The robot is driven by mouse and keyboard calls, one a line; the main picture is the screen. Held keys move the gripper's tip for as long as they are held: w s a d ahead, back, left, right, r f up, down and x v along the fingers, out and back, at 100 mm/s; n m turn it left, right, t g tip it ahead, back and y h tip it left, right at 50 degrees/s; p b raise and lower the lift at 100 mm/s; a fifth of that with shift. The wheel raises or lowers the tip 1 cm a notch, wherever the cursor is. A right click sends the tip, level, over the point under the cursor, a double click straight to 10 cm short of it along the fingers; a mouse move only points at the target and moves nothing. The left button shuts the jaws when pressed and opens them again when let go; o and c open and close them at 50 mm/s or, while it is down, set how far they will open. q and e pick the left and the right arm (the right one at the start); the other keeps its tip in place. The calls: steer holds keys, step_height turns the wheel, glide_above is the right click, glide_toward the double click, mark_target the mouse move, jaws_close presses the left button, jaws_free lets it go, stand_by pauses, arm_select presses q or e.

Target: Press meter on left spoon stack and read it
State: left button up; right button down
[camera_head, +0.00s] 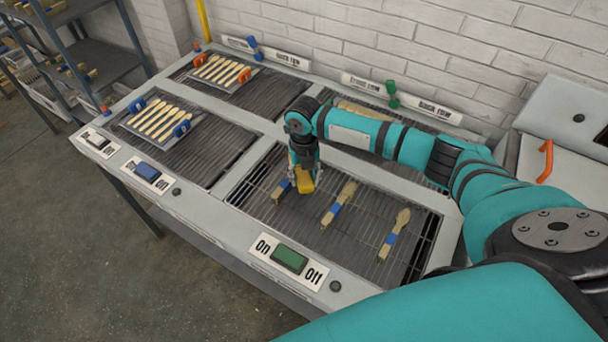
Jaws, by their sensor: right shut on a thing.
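My right gripper (304,178) points down over the near right grate and is shut on a yellow tool, probably the meter (304,184). The left spoon stack (281,191), with a blue band, lies directly beside and partly behind the yellow tool, and most of it is hidden. I cannot tell whether the tool touches it. The middle spoon stack (340,203) and the right spoon stack (394,234) lie apart on the same grate, each with a blue band. No meter reading can be seen. My left gripper is not in view.
The near left grate holds spoons in blue clamps (182,128); the far left grate holds spoons in orange clamps (245,75). A green switch (290,259) marked on and off sits on the front edge (220,230). A grey box with an orange handle (545,160) stands right.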

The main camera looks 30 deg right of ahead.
stand_by(0.9)
step_height(320, 180, up, 7)
steer(key=p, duration=0.7)
steer(key=shift+r, duration=0.1)
stand_by(1.1)
